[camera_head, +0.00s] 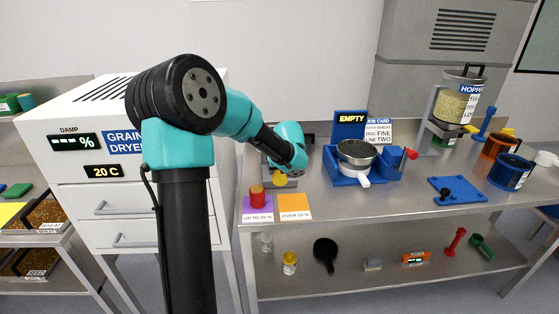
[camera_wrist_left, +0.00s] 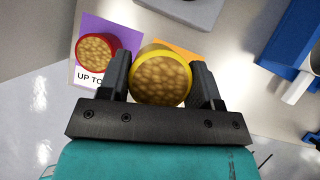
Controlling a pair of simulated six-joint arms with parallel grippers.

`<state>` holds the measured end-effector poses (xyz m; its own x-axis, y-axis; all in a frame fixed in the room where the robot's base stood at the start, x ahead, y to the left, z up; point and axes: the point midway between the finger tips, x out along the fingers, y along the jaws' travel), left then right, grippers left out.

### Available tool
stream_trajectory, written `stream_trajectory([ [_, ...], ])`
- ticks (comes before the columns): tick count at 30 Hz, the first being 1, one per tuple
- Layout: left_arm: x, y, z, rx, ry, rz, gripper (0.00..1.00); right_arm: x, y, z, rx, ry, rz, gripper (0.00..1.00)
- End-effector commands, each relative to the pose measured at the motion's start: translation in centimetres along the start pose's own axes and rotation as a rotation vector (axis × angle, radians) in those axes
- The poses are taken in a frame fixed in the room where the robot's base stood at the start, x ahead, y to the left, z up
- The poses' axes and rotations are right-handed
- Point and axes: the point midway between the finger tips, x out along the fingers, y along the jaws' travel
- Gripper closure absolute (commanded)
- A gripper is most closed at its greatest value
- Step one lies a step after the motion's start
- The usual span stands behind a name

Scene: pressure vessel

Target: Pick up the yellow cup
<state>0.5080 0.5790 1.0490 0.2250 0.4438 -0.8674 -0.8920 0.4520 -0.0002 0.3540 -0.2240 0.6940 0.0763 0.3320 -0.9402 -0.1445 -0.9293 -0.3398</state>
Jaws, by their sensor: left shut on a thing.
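The yellow cup (camera_wrist_left: 160,80), full of brown grain, sits between the two fingers of my left gripper (camera_wrist_left: 160,88), which is shut on it. In the head view the yellow cup (camera_head: 280,180) shows small under my left wrist, just behind the orange card (camera_head: 294,207). Whether its base touches the table is hidden. A red cup (camera_wrist_left: 97,55) of similar grain stands on the purple card (camera_wrist_left: 78,75), left of the yellow cup, apart from the left finger. My right gripper is not in view.
A pan (camera_head: 357,152) sits in a blue holder right of my gripper. A grey machine stands behind my wrist. The grain dryer (camera_head: 95,145) is at the left.

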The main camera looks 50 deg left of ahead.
Motion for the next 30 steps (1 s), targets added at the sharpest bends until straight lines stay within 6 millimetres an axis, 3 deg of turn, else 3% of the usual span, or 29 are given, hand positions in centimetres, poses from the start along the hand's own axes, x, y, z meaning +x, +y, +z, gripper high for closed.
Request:
stream_trajectory([
  [6,-1.4,0.6,-2.0,0.001,0.000,-0.001,0.72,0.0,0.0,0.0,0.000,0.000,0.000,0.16],
  [30,-1.7,0.7,-3.0,-0.031,0.001,0.019,0.72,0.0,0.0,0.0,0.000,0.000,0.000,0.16],
])
